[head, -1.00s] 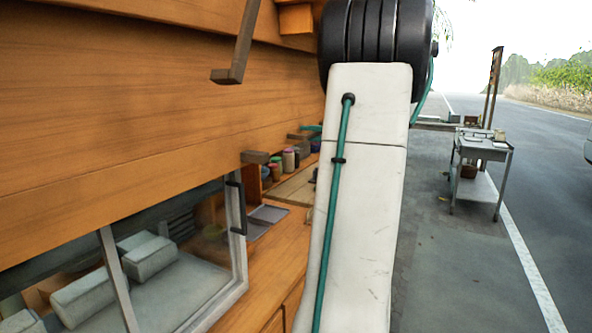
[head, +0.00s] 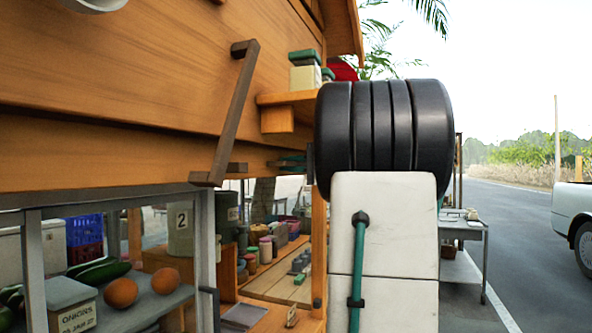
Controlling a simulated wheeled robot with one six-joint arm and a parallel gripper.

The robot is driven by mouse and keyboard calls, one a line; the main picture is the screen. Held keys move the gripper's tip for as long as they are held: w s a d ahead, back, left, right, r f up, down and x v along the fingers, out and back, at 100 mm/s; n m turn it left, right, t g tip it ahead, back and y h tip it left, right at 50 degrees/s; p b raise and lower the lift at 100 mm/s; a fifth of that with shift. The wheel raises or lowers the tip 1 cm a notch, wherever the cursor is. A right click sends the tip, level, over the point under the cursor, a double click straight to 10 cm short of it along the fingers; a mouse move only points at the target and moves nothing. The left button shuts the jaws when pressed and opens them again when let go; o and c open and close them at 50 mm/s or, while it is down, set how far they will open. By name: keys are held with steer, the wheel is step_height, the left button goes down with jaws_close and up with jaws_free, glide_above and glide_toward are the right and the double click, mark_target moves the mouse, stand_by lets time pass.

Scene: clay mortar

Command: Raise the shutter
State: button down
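A large orange wooden panel (head: 130,75), which looks like the shutter, fills the upper left of the head view. A dark brown bar handle (head: 232,115) stands off its face, slanting from upper right to lower left. The panel's lower edge hangs above an open counter front, where goods show below it. My white arm link and black joint rise in front, right of the handle and apart from it in the picture. My gripper is out of view, so its state and any contact are hidden.
Below the panel are a metal-framed display case (head: 204,240) with oranges (head: 121,293) and a wooden counter (head: 275,275) with jars. A small shelf (head: 290,97) holds boxes. A grey cart (head: 468,228) stands behind my arm. A pale vehicle (head: 575,220) is at right; the road between is open.

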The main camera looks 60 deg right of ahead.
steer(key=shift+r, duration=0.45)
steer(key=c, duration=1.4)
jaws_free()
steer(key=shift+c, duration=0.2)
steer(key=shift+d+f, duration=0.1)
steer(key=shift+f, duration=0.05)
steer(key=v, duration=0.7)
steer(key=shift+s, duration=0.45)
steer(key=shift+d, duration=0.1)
